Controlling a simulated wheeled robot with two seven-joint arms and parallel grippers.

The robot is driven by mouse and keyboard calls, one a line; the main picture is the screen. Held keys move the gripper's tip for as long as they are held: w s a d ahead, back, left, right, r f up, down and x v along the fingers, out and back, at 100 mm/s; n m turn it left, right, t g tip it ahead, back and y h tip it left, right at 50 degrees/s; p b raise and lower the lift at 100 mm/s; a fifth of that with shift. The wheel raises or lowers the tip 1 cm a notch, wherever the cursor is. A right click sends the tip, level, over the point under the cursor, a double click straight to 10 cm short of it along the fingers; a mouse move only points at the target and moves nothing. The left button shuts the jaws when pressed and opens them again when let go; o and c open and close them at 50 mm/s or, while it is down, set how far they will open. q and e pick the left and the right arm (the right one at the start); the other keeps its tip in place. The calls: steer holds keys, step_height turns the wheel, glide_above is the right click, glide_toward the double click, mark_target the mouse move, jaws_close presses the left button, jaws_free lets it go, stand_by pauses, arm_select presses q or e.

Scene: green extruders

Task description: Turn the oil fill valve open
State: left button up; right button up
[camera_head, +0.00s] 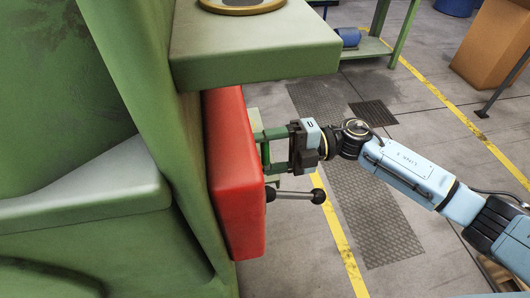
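A red box-shaped housing (235,175) is fixed to the side of the green machine. A metal lever (295,196) with a black ball at its right end sticks out from the lower part of the housing, roughly level. I cannot tell for sure whether this lever is the oil fill valve. My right gripper (271,151) comes in from the right, just beside the red housing and above the lever. Its two greenish fingers are apart and point left at the housing. I see nothing clearly held between them, and cannot tell if they touch anything. My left gripper is out of view.
The green machine body (160,110) fills the left, with a green ledge (255,50) jutting out above the housing. Dark floor grates (375,215) and yellow lines lie on the floor. A cardboard-coloured box (495,45) and a green bench (370,48) stand behind.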

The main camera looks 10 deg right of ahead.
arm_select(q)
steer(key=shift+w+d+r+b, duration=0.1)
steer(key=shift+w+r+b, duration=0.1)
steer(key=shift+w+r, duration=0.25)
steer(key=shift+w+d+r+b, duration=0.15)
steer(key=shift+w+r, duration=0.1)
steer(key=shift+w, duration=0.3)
arm_select(e)
steer(key=shift+s+n, duration=0.3)
steer(key=shift+n, duration=0.6)
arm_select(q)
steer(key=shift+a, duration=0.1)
arm_select(e)
steer(key=o, duration=1.3)
steer(key=shift+d, duration=0.1)
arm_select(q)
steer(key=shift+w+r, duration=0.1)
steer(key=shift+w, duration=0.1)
arm_select(e)
steer(key=d, duration=0.8)
steer(key=w+d, duration=0.1)
steer(key=d, duration=0.4)
steer(key=shift+d, duration=0.1)
steer(key=shift+s, duration=0.1)
steer(key=shift+d, duration=0.1)
